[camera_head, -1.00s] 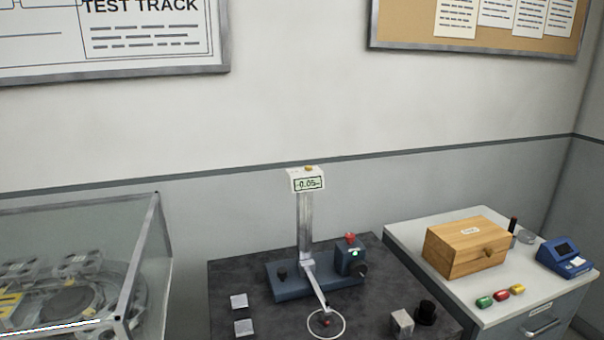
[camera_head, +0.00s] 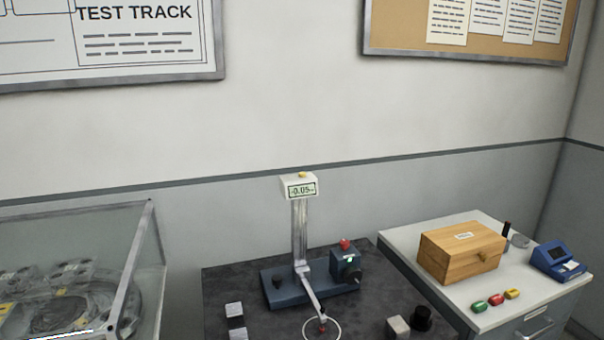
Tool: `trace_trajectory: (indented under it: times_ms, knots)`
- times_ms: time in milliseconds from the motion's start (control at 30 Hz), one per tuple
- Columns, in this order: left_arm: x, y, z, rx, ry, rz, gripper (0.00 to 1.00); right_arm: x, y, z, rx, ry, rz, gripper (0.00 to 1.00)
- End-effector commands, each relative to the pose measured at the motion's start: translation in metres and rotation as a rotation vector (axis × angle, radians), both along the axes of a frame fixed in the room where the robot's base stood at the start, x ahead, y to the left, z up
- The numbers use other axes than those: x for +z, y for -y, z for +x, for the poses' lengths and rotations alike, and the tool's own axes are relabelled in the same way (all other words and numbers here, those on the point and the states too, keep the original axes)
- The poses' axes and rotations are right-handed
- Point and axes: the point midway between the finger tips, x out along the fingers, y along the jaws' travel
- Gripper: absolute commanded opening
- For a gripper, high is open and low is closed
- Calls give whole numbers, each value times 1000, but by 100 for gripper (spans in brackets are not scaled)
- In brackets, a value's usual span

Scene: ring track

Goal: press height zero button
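A height gauge stands on the dark table, with a blue base (camera_head: 283,292) and an upright metal column (camera_head: 300,232). Its white display head (camera_head: 299,186) reads about -0.05. A small yellow button (camera_head: 302,175) sits on top of the head. A red button (camera_head: 345,244) sits on the blue block (camera_head: 345,264) at the right of the base, with a black knob beside it. A thin arm (camera_head: 313,297) slopes down from the column to a red tip inside a white circle. Neither of my grippers is in view.
The dark table (camera_head: 232,283) carries small metal blocks (camera_head: 235,315) at left, and a light block (camera_head: 398,327) and black cylinder (camera_head: 422,318) at right. A glass case (camera_head: 135,262) stands left. A white cabinet (camera_head: 410,256) at right holds a wooden box (camera_head: 461,252) and a blue device (camera_head: 558,260).

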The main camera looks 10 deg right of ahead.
Motion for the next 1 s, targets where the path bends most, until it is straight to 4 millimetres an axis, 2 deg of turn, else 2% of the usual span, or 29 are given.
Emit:
trace_trajectory:
  times_ms: [67,900,1000]
  knots:
    - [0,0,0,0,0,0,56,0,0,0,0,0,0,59]
    - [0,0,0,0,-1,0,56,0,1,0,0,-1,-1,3]
    - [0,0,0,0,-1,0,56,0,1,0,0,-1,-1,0]
